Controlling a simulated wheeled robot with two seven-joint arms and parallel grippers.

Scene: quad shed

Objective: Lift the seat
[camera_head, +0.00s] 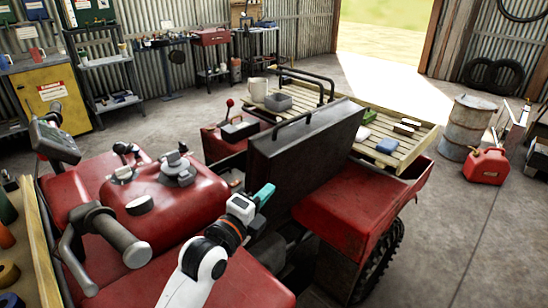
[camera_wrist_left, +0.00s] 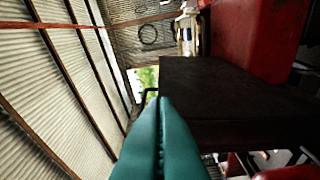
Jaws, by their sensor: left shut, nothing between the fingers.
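The quad's seat (camera_head: 308,150) is a dark slab standing up on edge, tilted, in the middle of the red quad (camera_head: 345,210). A dark bar handle (camera_head: 292,124) shows at its upper left edge. My left gripper (camera_head: 265,193), with teal fingers, is shut and empty, close to the seat's lower front side. In the left wrist view, the shut fingers (camera_wrist_left: 160,102) point at the dark seat (camera_wrist_left: 210,90) and overlap its near edge. I cannot tell whether they touch it. My right gripper is not in view.
The handlebar grip (camera_head: 120,238) and red tank (camera_head: 165,205) lie left of my arm. A red fuel can (camera_head: 486,166) and barrel (camera_head: 467,125) stand right.

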